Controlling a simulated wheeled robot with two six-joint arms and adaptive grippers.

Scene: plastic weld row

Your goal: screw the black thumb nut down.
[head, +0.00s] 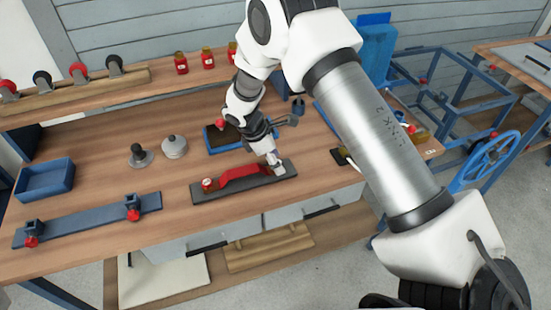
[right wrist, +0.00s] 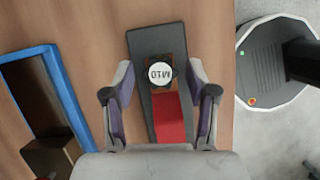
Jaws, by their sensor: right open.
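The black thumb nut (right wrist: 161,74) shows in the right wrist view, with a round white top marked M10 and dark edges at its sides. It sits at the end of a red bar (right wrist: 169,118) on a dark grey plate (right wrist: 146,42). The red bar (head: 245,174) and plate (head: 228,193) also show in the head view. My left gripper is not in view.
A red knob (head: 208,184) stands at the plate's left end. A blue-rimmed tray (head: 213,142) lies behind the plate. A grey bar with two red-tipped clamps (head: 85,220), a blue bin (head: 45,180) and a black-knobbed disc (head: 140,157) are left. Wood between them is clear.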

